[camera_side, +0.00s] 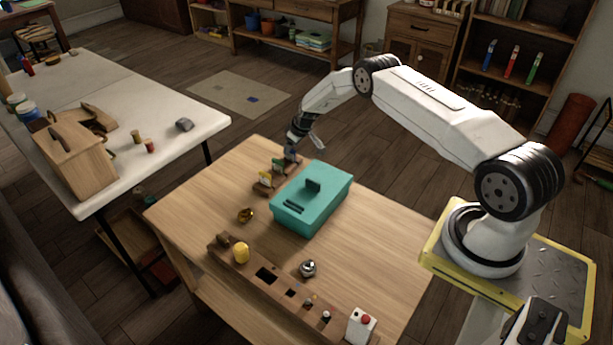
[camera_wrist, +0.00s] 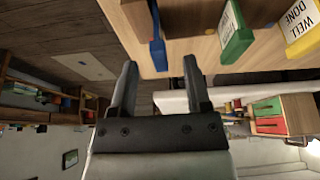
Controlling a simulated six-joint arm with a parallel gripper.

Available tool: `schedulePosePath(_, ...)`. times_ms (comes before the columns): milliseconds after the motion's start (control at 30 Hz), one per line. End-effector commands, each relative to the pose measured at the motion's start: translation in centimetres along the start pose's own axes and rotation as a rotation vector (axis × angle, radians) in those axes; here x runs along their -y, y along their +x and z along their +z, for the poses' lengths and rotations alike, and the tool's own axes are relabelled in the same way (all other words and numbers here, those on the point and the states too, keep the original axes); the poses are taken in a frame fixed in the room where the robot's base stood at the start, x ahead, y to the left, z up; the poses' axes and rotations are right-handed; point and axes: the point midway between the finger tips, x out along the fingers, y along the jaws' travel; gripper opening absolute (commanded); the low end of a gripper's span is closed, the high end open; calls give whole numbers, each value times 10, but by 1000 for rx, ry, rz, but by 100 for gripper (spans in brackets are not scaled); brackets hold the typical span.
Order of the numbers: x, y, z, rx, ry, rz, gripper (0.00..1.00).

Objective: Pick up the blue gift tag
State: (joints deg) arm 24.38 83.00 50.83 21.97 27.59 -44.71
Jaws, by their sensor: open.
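The blue gift tag (camera_wrist: 158,52) shows edge-on in the wrist view, ahead of and between my fingertips. In the side view the tag (camera_side: 290,152) is small and stands at the far end of a wooden holder (camera_side: 264,187). A green tag (camera_wrist: 236,34) and a yellow tag (camera_wrist: 301,27) reading "WELL DONE" stand in a row beside it. In the side view my gripper (camera_side: 307,142) is just above and beyond the blue tag. Whether a finger touches the tag cannot be told.
A teal box (camera_side: 311,207) with a dark handle stands close to the holder. Bare tabletop lies at the right (camera_side: 385,240).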

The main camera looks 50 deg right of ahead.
Motion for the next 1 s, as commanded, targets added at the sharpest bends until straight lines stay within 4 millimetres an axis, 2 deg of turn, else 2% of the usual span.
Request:
schedulePosePath(200,0,10,0,-1,-1,0,62)
schedulePosePath(767,0,11,0,-1,-1,0,62)
schedulePosePath(967,0,11,0,-1,-1,0,1)
schedulePosePath(1000,0,11,0,-1,-1,0,0)
